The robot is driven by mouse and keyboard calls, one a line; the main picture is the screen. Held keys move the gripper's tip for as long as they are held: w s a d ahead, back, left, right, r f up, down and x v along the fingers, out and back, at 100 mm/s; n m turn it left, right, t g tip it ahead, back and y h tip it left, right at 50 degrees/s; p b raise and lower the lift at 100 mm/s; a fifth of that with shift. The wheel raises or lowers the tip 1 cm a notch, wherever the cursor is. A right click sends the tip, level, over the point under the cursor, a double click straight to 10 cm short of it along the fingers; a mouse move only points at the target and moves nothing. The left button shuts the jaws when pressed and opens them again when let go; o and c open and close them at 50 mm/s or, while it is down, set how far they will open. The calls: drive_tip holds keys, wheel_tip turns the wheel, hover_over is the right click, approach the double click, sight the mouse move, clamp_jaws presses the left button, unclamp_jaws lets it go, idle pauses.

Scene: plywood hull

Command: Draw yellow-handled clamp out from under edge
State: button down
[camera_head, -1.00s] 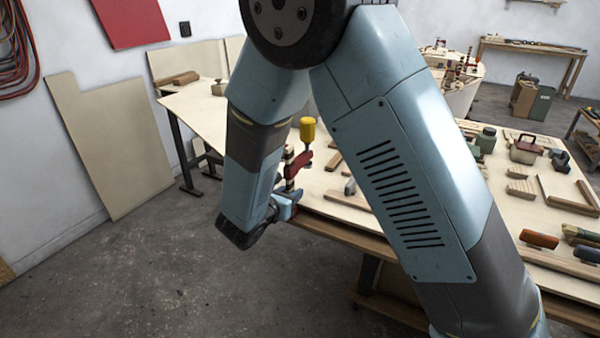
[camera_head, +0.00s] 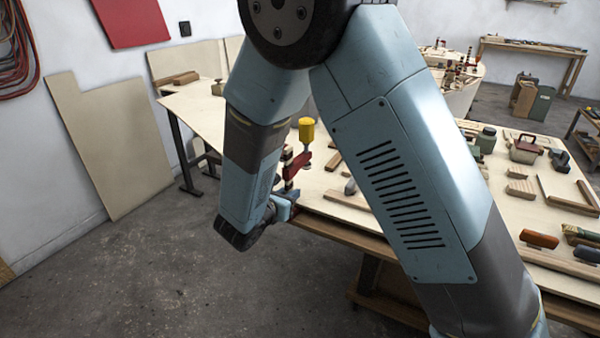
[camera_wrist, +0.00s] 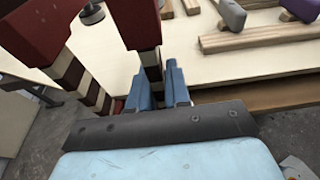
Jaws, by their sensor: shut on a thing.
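The yellow-handled clamp (camera_head: 306,131) stands upright at the near edge of the plywood bench, with a red jaw and a striped bar below the handle. My gripper (camera_head: 286,207) is low at that bar, just outside the bench edge. In the wrist view, my gripper (camera_wrist: 160,92) has its blue fingers shut around a dark striped bar under a red jaw (camera_wrist: 138,22). The yellow handle is out of the wrist view. The clamp's lower end is hidden by my fingers and arm.
A second red jaw with a striped bar (camera_wrist: 72,75) stands close on the left in the wrist view. Wooden strips (camera_wrist: 255,36) and tools lie on the bench top (camera_wrist: 225,72). Open concrete floor (camera_head: 180,285) lies in front of the bench.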

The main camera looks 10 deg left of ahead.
drive_tip(key=shift+f+v, duration=0.25)
drive_tip(key=shift+v, duration=0.85)
drive_tip(key=shift+f+v, duration=0.2)
drive_tip(key=shift+v, duration=0.9)
drive_tip(key=shift+s+a, duration=0.1)
drive_tip(key=shift+s, duration=0.1)
drive_tip(key=shift+s+a, duration=0.3)
drive_tip(key=shift+s, duration=0.45)
drive_tip(key=shift+s+a, duration=0.3)
drive_tip(key=shift+s, duration=0.45)
drive_tip(key=shift+s+a, duration=0.3)
drive_tip(key=shift+s, duration=0.4)
wheel_tip(320, 180, up, 17)
idle(0.6)
